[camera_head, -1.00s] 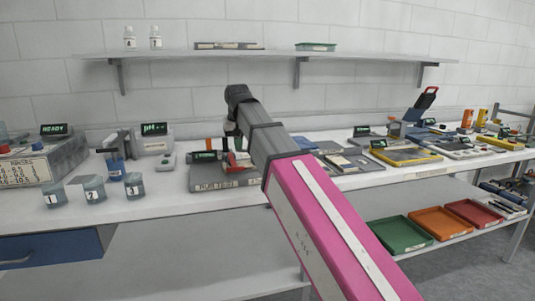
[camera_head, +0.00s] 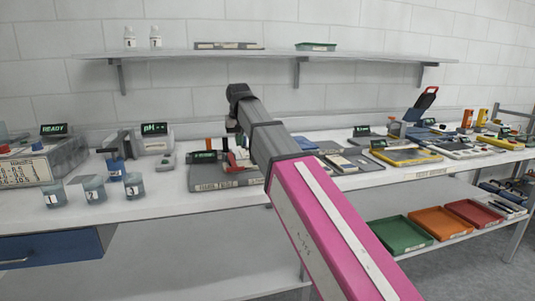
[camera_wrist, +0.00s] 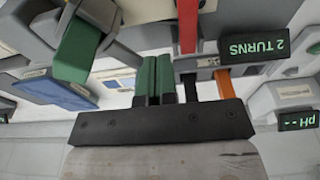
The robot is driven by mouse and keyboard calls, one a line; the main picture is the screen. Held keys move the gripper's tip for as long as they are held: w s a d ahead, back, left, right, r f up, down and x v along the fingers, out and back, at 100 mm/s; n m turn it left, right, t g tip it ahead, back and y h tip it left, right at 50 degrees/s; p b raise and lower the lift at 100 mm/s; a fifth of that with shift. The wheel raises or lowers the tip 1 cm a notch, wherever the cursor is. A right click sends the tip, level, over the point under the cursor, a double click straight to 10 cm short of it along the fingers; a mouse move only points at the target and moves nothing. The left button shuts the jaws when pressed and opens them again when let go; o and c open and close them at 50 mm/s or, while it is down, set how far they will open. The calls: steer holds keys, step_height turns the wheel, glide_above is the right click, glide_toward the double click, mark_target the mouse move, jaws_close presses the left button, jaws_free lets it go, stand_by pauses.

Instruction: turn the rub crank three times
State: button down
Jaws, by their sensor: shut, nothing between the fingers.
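The rub tester is a grey flat base (camera_head: 222,182) on the bench, with a label on its front edge. Red and orange parts (camera_head: 208,143) stand on it, partly hidden by my arm. In the wrist view a red bar (camera_wrist: 187,25) and an orange bar (camera_wrist: 224,82) show at the tester, beside a display (camera_wrist: 256,46) that reads "2 TURNS". I cannot tell which part is the crank handle. My gripper (camera_wrist: 155,75) has its green-padded fingers together, with nothing between them, close to the orange bar. In the head view my arm mostly hides the gripper.
Several numbered jars (camera_head: 94,189) stand left of the tester, near a pH meter (camera_head: 154,140). A grey box (camera_head: 45,165) stands farther left. Yellow-edged trays (camera_head: 405,156) lie to the right. A wall shelf (camera_head: 270,58) runs above the bench.

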steer(key=shift+w, duration=0.1)
steer(key=shift+w+d, duration=0.3)
steer(key=shift+w, duration=0.25)
steer(key=shift+w+d, duration=0.3)
steer(key=shift+w, duration=0.2)
steer(key=shift+w+d, duration=0.85)
steer(key=shift+d, duration=0.05)
steer(key=shift+w+d, duration=0.25)
steer(key=shift+d, duration=0.3)
steer(key=shift+w+d, duration=0.2)
steer(key=shift+d, duration=0.35)
